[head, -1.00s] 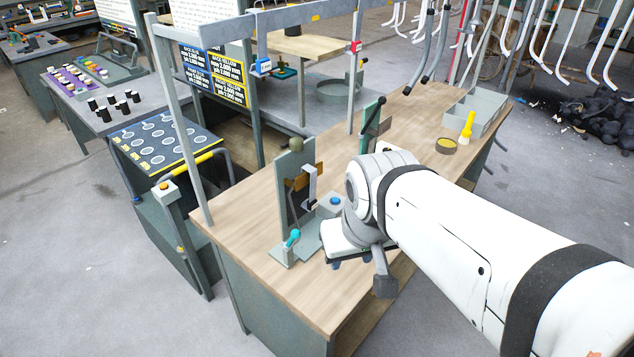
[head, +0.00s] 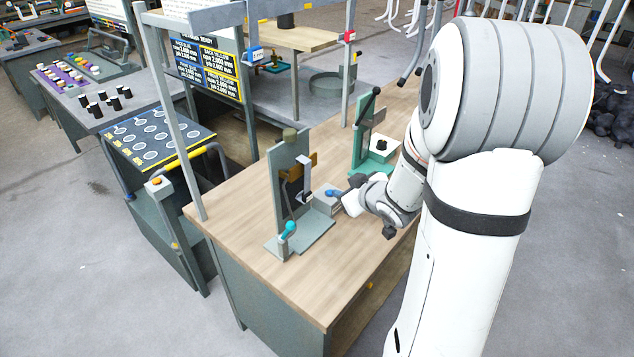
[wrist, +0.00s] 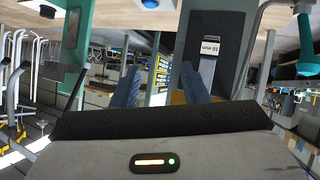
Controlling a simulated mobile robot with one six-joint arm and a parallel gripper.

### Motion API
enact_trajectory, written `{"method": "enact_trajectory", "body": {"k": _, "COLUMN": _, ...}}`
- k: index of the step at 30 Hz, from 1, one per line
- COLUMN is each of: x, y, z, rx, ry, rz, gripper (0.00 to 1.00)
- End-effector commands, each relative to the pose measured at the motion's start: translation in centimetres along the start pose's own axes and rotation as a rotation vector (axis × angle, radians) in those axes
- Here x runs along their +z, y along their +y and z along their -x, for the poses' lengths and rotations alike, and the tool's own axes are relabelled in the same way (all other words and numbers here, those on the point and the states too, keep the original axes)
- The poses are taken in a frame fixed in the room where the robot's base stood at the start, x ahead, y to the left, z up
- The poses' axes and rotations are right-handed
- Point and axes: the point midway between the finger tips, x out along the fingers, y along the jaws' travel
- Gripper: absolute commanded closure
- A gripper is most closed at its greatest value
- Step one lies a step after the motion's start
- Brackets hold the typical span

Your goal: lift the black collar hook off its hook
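My gripper (head: 347,198) is over the wooden bench (head: 300,285), close to the right side of a grey upright fixture (head: 289,185). In the wrist view my gripper (wrist: 160,70) shows two blue fingers standing well apart with nothing between them. That view appears upside down, and the fixture's dark plate (wrist: 228,35) with a "10 mm" label is beyond the fingers. I cannot clearly pick out a black collar hook in either view; it may be hidden or too small to tell.
A blue button box (head: 325,203) is by the gripper. A green fixture with a black lever (head: 366,108) stands behind it. A grey overhead frame (head: 344,78) carries blue and red tags. Black cylinders (head: 106,101) stand on the left bench. The bench front is clear.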

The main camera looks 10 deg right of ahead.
Motion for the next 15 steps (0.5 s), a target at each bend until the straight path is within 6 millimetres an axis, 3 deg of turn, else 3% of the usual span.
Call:
{"method": "enact_trajectory", "body": {"k": 1, "x": 1.1, "y": -0.6, "z": -1.0, "rx": -0.056, "ry": 0.051, "rz": -0.012, "gripper": 0.60}}
{"method": "enact_trajectory", "body": {"k": 4, "x": 2.0, "y": -2.0, "z": -1.8, "rx": -0.165, "ry": 0.168, "rz": -0.033, "gripper": 0.60}}
{"method": "enact_trajectory", "body": {"k": 9, "x": 2.7, "y": -3.9, "z": -1.6, "rx": -0.300, "ry": 0.312, "rz": -0.090, "gripper": 0.60}}
{"method": "enact_trajectory", "body": {"k": 15, "x": 2.8, "y": -4.6, "z": -1.4, "rx": -0.356, "ry": 0.375, "rz": -0.120, "gripper": 0.60}}
